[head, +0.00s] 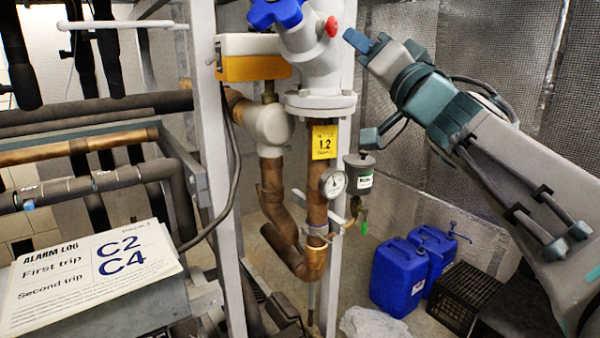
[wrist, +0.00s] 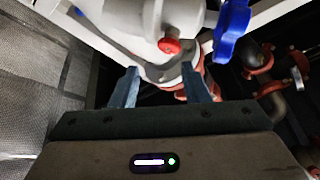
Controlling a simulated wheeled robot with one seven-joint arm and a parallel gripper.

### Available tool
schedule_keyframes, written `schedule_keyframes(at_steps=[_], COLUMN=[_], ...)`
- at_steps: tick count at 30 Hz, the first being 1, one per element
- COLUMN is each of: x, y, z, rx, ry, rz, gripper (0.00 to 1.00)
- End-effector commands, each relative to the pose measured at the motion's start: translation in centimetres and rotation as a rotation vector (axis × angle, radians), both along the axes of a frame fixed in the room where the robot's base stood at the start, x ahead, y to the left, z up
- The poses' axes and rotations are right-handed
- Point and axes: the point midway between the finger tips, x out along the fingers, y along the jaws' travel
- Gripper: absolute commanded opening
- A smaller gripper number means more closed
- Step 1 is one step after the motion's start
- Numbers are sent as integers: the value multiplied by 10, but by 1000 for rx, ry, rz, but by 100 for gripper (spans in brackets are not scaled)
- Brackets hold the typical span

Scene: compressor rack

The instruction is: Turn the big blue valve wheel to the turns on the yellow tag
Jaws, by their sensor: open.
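The big blue valve wheel (head: 275,12) sits on a white valve body (head: 318,62) at the top of the head view, cut off by the frame edge. In the wrist view the blue wheel (wrist: 232,32) is at the upper right. The yellow tag (head: 324,142) hangs below the valve flange; its large print looks like "1.2", and its smaller lines are too small to read. My gripper (head: 364,90) is open and empty, right of the valve and apart from the wheel. In the wrist view my gripper's fingers (wrist: 160,84) frame the white valve body.
A red knob (head: 332,27) is on the valve body. A gauge (head: 333,183) and a grey canister (head: 360,173) hang below. A yellow-and-white actuator box (head: 252,66) is left. Blue jugs (head: 398,277) and a black crate (head: 462,292) stand on the floor. An alarm log (head: 95,270) lies left.

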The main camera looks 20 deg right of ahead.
Motion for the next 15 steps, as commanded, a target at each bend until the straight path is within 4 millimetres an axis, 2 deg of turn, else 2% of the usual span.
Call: schedule_keyframes(at_steps=[6, 15], x=[14, 22], y=[-11, -19], z=[-37, -95], rx=[-13, -59], ry=[87, 259], rz=[-157, -309], gripper=[42, 42])
